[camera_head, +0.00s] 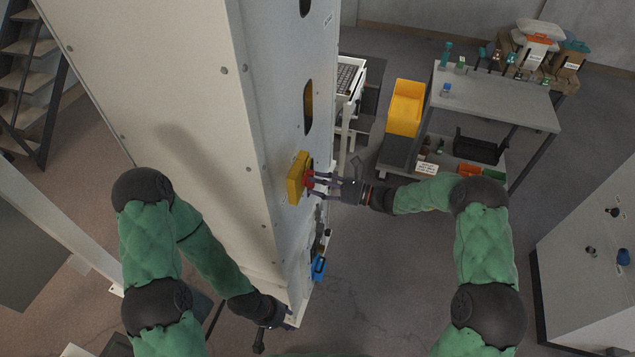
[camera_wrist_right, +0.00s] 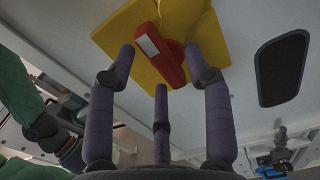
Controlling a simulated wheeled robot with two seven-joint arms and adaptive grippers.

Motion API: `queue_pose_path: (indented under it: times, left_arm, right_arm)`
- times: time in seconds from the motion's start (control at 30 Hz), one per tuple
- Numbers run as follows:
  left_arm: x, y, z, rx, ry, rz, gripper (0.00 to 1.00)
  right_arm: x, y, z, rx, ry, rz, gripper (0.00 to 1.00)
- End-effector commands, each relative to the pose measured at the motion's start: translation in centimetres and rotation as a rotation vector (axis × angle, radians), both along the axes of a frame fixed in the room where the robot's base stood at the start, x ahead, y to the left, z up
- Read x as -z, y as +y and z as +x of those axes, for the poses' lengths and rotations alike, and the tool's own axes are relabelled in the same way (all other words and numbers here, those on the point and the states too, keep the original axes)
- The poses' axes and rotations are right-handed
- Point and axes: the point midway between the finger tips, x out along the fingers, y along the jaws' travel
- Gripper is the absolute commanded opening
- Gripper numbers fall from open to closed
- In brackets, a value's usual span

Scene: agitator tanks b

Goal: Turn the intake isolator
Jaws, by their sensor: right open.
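The intake isolator is a yellow plate (camera_head: 296,178) with a red handle (camera_head: 309,180) on the side face of the tall pale cabinet. In the right wrist view the red handle (camera_wrist_right: 168,58) is a bar with a white label, tilted on the yellow plate (camera_wrist_right: 120,32). My right gripper (camera_head: 314,182) is open at the handle, its fingers pointing at it. In the wrist view the fingertips (camera_wrist_right: 160,62) lie around the handle's lower end; contact cannot be told. My left gripper (camera_head: 282,322) is low by the cabinet's bottom edge, its fingers unclear.
The tall cabinet (camera_head: 180,80) fills the left. A blue item (camera_head: 318,268) sits low on its side face. A yellow bin (camera_head: 406,107) and a grey table (camera_head: 495,97) stand at the back right.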

Motion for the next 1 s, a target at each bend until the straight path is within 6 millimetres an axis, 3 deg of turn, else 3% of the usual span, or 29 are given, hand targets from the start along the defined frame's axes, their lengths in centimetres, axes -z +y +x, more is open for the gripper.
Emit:
queue_pose_path:
  times: [0.33,0.53,1.0]
  left_arm:
    - [0.0,0.0,0.0,0.0,0.0,0.0,0.4]
    - [0.0,0.0,0.0,0.0,0.0,0.0,0.4]
    - [1.0,0.0,0.0,0.0,0.0,0.0,0.4]
  right_arm:
    - [0.0,0.4,0.2,0.001,-0.001,0.0,0.52]
    - [0.0,0.4,0.1,0.001,-0.001,0.0,0.0]
    - [0.2,0.4,0.1,0.001,-0.07,-0.024,0.0]
